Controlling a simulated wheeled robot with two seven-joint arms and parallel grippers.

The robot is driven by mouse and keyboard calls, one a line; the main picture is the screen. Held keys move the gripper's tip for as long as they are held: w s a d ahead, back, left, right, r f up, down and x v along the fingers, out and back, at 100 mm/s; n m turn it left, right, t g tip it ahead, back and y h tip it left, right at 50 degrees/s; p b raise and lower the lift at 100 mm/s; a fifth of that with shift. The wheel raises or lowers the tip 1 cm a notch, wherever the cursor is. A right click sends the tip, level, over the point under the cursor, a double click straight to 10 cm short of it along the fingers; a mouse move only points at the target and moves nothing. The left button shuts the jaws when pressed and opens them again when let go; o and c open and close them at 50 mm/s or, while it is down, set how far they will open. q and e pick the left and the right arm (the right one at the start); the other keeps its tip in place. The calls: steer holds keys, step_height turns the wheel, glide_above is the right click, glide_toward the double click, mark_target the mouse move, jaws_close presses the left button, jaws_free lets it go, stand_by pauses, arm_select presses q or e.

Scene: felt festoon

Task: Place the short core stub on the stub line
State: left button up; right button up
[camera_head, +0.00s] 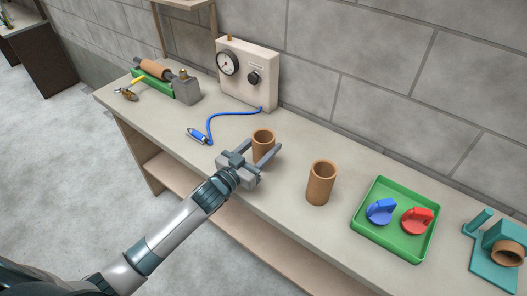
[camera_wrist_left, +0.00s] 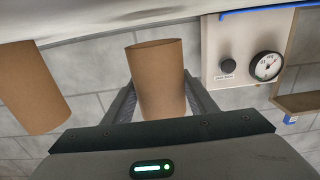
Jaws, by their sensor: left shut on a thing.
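My left gripper (camera_head: 262,157) reaches over the bench from the left and is shut on a brown cardboard core stub (camera_head: 263,138), one finger on each side. The held stub (camera_wrist_left: 157,78) is upright in the head view and stands between the fingers in the left wrist view. I cannot tell whether its base touches the bench. A second brown core (camera_head: 320,182) stands upright on the bench to its right. It also shows at the left of the left wrist view (camera_wrist_left: 32,88). I cannot make out a stub line. My right gripper is not in view.
A green tray (camera_head: 363,228) holds a blue knob (camera_head: 381,211) and a red knob (camera_head: 416,219). A teal fixture (camera_head: 482,222) with a brown ring is at the right. A gauge box (camera_head: 247,83) with a blue hose stands behind.

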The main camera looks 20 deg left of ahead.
mark_target(258, 159)
arm_select(q)
step_height(258, 159, down, 2)
steer(key=shift+f+p, duration=0.1)
steer(key=shift+p, duration=0.2)
steer(key=shift+f+p, duration=0.15)
steer(key=shift+p, duration=0.25)
steer(key=shift+f, duration=0.2)
steer(key=shift+f, duration=0.1)
steer(key=shift+f, duration=0.15)
steer(key=o, duration=1.1)
